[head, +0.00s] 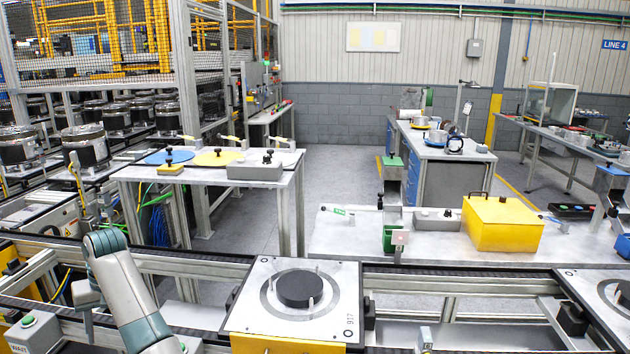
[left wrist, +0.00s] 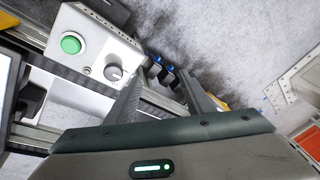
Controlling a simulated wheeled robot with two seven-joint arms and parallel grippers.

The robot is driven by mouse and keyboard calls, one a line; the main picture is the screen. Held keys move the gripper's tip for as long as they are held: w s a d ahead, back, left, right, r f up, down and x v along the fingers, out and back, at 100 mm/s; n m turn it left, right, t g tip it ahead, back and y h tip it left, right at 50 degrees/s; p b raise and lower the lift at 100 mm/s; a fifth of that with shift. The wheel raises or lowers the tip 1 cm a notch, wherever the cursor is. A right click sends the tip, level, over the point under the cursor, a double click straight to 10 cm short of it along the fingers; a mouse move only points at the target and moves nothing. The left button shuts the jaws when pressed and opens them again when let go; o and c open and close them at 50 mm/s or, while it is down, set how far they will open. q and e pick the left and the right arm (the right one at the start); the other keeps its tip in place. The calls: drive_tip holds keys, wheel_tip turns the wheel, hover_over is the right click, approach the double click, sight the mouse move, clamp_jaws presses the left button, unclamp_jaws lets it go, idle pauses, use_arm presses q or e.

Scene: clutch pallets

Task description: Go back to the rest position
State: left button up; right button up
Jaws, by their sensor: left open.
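My left arm (head: 125,290) comes in at the lower left of the head view, bent at its elbow beside the conveyor. Its gripper cannot be made out clearly there. In the left wrist view my left gripper (left wrist: 162,88) is open, with its two dark fingers apart and nothing between them. It is near a white control box (left wrist: 95,55) with a green button (left wrist: 71,44) and a knob. My right gripper is in neither view.
A pallet (head: 247,316) with a black disc (head: 298,288) sits on the conveyor (head: 440,282). Another pallet (head: 602,312) is at the right edge. A yellow box (head: 500,225) stands on the table behind. Clear floor (head: 340,165) lies between the tables.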

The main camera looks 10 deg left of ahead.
use_arm(q)
drive_tip(key=s+d+f+m+t+y, duration=0.1)
drive_tip(key=s+d+f+m+t, duration=0.15)
drive_tip(key=s+d+f, duration=0.4)
drive_tip(key=s+d+f+m+t+y, duration=0.1)
drive_tip(key=s+d+f+m, duration=0.25)
drive_tip(key=s+f, duration=0.5)
drive_tip(key=s+d+f+m+h, duration=0.3)
drive_tip(key=s+d, duration=0.7)
drive_tip(key=d, duration=0.1)
drive_tip(key=s+d+f+m+h, duration=0.2)
drive_tip(key=s+d+f, duration=0.1)
drive_tip(key=s+d, duration=0.75)
wheel_tip(320, 180, down, 29)
drive_tip(key=d+g+b, duration=0.1)
drive_tip(key=b, duration=0.2)
drive_tip(key=s+a+f+g+b, duration=0.1)
drive_tip(key=s+a+f+b, duration=0.2)
drive_tip(key=s+f, duration=1.6)
wheel_tip(320, 180, down, 4)
drive_tip(key=shift+s+r+m, duration=0.1)
drive_tip(key=shift+s+m, duration=0.05)
drive_tip(key=shift+m, duration=0.25)
